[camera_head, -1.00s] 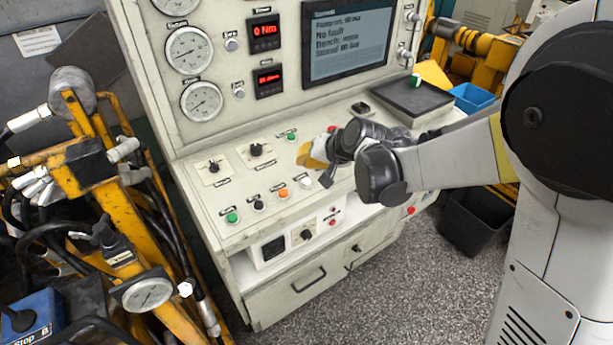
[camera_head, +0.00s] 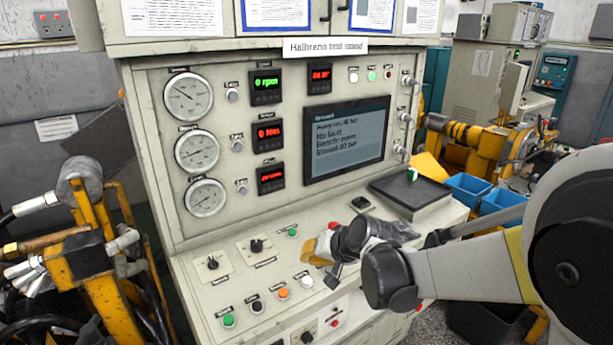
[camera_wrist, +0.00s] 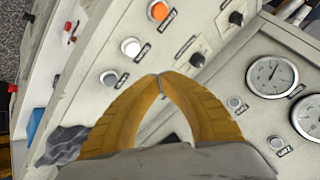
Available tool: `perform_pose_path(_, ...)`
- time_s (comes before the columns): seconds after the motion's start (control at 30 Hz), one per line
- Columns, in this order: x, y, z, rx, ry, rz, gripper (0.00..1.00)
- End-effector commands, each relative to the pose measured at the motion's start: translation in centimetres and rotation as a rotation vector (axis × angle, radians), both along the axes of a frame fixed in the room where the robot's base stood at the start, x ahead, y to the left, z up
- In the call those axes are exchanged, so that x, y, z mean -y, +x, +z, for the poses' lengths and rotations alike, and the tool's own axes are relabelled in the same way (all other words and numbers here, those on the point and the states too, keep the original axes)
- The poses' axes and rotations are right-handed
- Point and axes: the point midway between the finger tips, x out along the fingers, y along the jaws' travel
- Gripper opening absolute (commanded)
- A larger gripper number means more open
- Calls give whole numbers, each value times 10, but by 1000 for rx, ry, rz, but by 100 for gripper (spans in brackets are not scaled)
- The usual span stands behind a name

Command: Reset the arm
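My gripper (camera_head: 312,250) is above the sloped control desk of the test stand (camera_head: 222,268) in the head view. Its yellow fingers (camera_wrist: 160,85) show in the wrist view with their tips meeting. Nothing shows between them. An orange button (camera_wrist: 158,11) and a white button (camera_wrist: 130,47) lie beyond the fingertips in the wrist view. The part of the desk beneath the fingers is hidden. My arm reaches in from the right of the head view, bent at the elbow.
The upright panel carries gauges (camera_head: 197,151), red and green displays (camera_head: 266,87) and a screen (camera_head: 346,140). A dark tray (camera_head: 411,193) lies on the desk's right, with blue bins (camera_head: 467,187) beyond. A yellow frame with hoses (camera_head: 92,255) stands at left.

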Motion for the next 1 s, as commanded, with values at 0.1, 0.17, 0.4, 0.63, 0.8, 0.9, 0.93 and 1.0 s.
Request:
perform_pose_path(0.1,24,-28,16,5,-54,-12,0)
perform_pose_path(0.17,41,-48,26,8,-95,-20,0)
perform_pose_path(0.4,107,-142,44,13,-268,-52,0)
perform_pose_path(0.63,157,-226,29,7,-417,-80,0)
perform_pose_path(0.8,176,-260,17,2,-481,-90,0)
perform_pose_path(0.9,180,-267,14,1,-497,-92,0)
perform_pose_path(0.93,181,-267,14,1,-498,-93,0)
perform_pose_path(1.0,181,-267,14,1,-498,-93,0)
